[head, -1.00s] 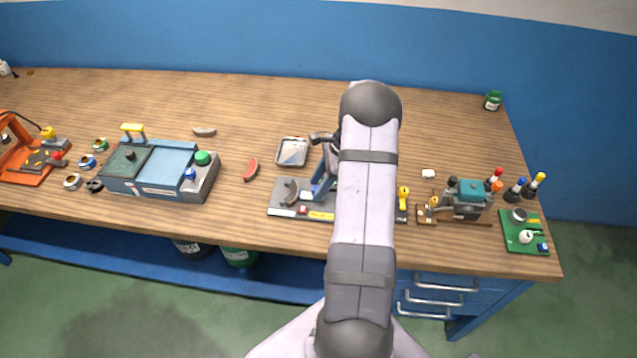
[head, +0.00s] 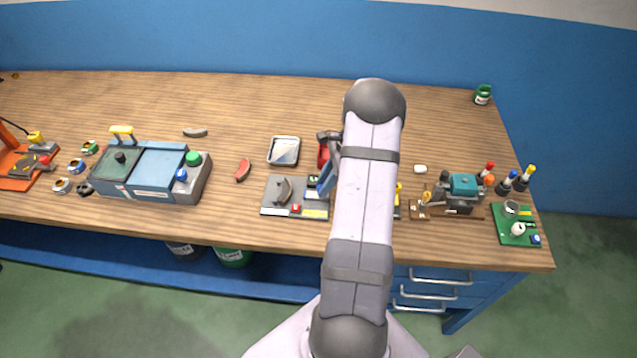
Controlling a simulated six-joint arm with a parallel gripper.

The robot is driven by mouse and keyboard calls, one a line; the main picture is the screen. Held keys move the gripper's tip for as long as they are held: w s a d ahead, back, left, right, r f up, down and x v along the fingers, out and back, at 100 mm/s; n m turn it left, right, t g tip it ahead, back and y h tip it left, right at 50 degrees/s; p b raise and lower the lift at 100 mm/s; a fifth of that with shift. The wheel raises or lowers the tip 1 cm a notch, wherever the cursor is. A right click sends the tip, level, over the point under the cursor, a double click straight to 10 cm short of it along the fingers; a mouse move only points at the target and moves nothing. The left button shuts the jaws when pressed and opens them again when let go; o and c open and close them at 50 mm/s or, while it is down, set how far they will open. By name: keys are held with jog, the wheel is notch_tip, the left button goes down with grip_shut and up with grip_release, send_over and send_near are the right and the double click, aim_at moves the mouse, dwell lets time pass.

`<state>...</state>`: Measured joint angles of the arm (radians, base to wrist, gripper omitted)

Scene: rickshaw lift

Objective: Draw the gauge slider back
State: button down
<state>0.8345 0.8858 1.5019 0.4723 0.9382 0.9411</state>
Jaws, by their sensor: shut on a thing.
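The grey gauge fixture (head: 270,209) lies on the bench in the middle, with a curved grey piece (head: 283,190), a red button and a yellow strip on its left part. My arm crosses in front and hides its middle. My gripper (head: 325,184) shows only in part, at the left edge of my arm over the fixture. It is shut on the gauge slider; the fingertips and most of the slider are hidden. A red part (head: 323,156) shows just behind it.
A metal tray (head: 271,159) stands behind the fixture. A blue-grey machine (head: 150,172) and a red curved piece (head: 243,170) are to the left. A teal-topped vise-like device (head: 463,184) and a green board (head: 504,236) are to the right.

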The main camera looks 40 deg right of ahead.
jog(key=c, duration=1.5)
grip_release()
jog(key=shift+s+d, duration=0.25)
jog(key=shift+c, duration=0.2)
jog(key=shift+w+a, duration=0.1)
jog(key=shift+r, duration=0.1)
jog(key=b+v, duration=0.2)
jog(key=v, duration=0.5)
jog(key=shift+b, duration=0.3)
jog(key=shift+r, duration=0.1)
